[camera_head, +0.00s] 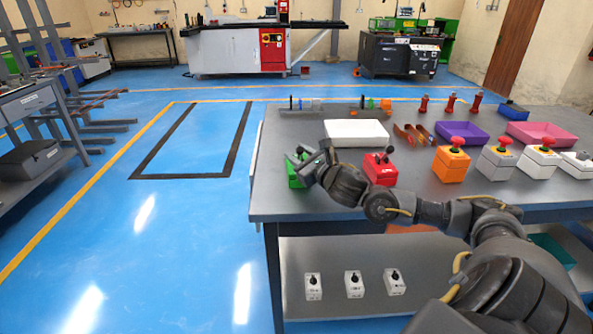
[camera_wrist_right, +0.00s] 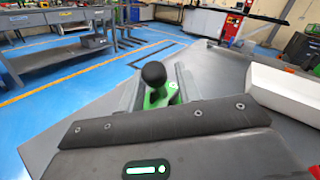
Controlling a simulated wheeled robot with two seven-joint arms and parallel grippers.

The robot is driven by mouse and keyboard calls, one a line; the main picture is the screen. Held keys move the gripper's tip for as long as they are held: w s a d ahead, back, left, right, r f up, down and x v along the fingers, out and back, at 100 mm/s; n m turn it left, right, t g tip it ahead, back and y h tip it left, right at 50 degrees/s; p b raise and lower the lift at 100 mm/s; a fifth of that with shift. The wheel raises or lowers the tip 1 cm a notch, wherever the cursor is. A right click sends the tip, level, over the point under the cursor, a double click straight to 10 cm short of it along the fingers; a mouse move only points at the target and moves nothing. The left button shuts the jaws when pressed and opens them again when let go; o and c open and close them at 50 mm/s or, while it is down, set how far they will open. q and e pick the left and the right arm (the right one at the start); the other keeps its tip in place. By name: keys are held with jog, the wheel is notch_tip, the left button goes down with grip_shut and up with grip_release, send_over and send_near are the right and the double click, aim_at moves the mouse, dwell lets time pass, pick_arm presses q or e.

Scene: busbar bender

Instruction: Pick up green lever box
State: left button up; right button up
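The green lever box (camera_head: 295,176) stands at the left end of the grey workbench, partly hidden by my right gripper (camera_head: 306,158). My right gripper reaches in over it from the right. In the right wrist view, the lever's black ball knob (camera_wrist_right: 154,74) and the green part (camera_wrist_right: 159,97) below it show between the two fingers. The fingers are spread to either side. I cannot tell whether they touch the box, whose lower part is hidden. My left gripper is not in view.
A red lever box (camera_head: 380,170) stands close to the right of my gripper. A white tray (camera_head: 357,138) lies behind. Purple (camera_head: 462,134) and pink (camera_head: 543,136) trays and an orange button box (camera_head: 451,165) are further right. The workbench (camera_head: 262,200) ends just left of the green box.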

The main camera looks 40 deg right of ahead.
grip_shut()
jog(key=shift+r, duration=0.1)
dwell(1.2)
